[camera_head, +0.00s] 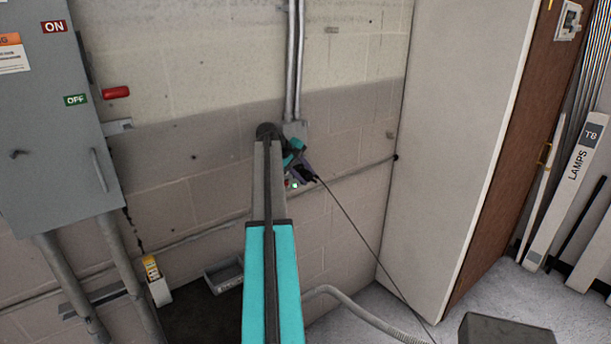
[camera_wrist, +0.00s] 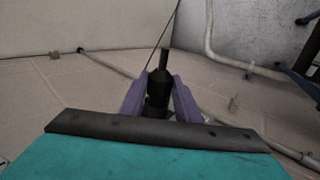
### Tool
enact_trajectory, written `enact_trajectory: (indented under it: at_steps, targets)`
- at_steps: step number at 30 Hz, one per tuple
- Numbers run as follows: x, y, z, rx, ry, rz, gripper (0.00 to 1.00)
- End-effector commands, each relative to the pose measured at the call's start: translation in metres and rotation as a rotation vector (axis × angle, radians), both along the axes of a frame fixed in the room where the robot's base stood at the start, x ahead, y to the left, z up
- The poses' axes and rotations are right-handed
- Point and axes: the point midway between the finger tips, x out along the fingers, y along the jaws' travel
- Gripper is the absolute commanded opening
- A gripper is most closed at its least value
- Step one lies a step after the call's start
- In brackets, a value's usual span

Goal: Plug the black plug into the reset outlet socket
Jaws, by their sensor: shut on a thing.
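My gripper (camera_wrist: 158,98) has purple fingers and is shut on the black plug (camera_wrist: 158,88), which shows between them in the wrist view. In the head view my gripper (camera_head: 303,172) is close to the block wall, below a grey box (camera_head: 295,130) at the foot of two conduits. A thin black cord (camera_head: 362,238) runs from the plug down to the right. The reset outlet socket is mostly hidden by my arm and gripper; a small green light (camera_head: 295,185) shows beside the fingers. I cannot tell whether the plug touches the socket.
A grey ON/OFF switch cabinet (camera_head: 50,130) with a red handle (camera_head: 116,92) is at the left. A horizontal pipe (camera_head: 350,173) crosses the wall. A white panel (camera_head: 440,150) stands at the right. A grey tray (camera_head: 224,274) and a flexible conduit (camera_head: 350,303) are below.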

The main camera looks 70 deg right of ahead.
Motion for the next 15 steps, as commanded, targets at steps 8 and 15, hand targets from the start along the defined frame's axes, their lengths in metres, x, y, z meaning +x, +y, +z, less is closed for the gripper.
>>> enact_trajectory:
  at_steps: [8, 15]
  targets:
    - [0.0008, -0.0007, 0.0003, 0.000, 0.000, 0.000, 0.06]
    - [0.0025, -0.0018, 0.0003, 0.000, 0.001, -0.001, 0.06]
